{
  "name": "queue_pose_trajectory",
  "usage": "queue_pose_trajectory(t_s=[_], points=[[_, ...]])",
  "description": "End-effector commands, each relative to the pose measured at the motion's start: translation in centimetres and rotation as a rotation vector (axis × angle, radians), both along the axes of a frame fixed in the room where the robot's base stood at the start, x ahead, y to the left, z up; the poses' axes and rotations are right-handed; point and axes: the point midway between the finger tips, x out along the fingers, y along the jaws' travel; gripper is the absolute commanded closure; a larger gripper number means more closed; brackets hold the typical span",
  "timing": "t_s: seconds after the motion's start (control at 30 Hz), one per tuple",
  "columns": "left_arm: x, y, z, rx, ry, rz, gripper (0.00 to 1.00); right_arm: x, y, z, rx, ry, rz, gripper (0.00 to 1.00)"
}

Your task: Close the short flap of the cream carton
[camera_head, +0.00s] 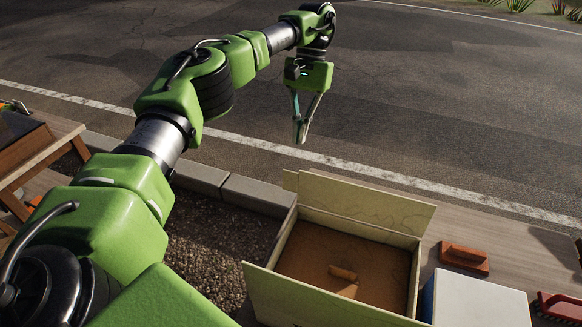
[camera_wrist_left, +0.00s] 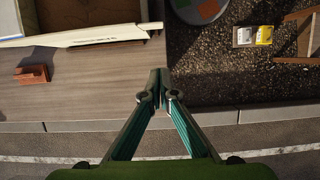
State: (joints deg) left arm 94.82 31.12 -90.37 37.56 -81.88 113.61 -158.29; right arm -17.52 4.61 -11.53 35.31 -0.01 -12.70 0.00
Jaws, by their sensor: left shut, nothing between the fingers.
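The cream carton (camera_head: 414,280) stands open on the wooden deck in the head view. Its far long flap (camera_head: 365,203) stands up and its near long flap (camera_head: 310,300) leans outward. A small cream piece (camera_head: 290,180) at the far left corner looks like a short flap; its angle is unclear. A brown item (camera_head: 343,273) lies inside. The carton's flap edge (camera_wrist_left: 85,36) also shows at upper left in the left wrist view. My left gripper (camera_head: 300,140) is shut and empty, above and beyond the carton's far left corner. My right gripper is not in view.
A reddish-brown block (camera_head: 463,257) and a white box (camera_head: 475,302) stand right of the carton, with a red brush (camera_head: 560,306) further right. Gravel (camera_head: 228,235) and a kerb lie left. Road (camera_head: 420,110) is open beyond.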

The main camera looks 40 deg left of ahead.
Motion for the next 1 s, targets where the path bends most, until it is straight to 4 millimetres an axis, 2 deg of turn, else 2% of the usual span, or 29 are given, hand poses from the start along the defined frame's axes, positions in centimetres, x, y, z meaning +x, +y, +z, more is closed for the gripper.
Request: queue_pose_trajectory(t_s=[0.33, 0.7, 1.0], points=[[-2.4, -0.5, -5.7, -0.002, 0.005, 0.0, 1.0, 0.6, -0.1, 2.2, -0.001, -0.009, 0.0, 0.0], [-5.3, -1.3, -5.2, -0.002, 0.0, 0.001, 1.0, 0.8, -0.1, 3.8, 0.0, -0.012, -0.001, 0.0], [-6.0, -1.5, -5.3, -0.002, -0.001, 0.003, 1.0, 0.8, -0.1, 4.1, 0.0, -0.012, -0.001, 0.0]])
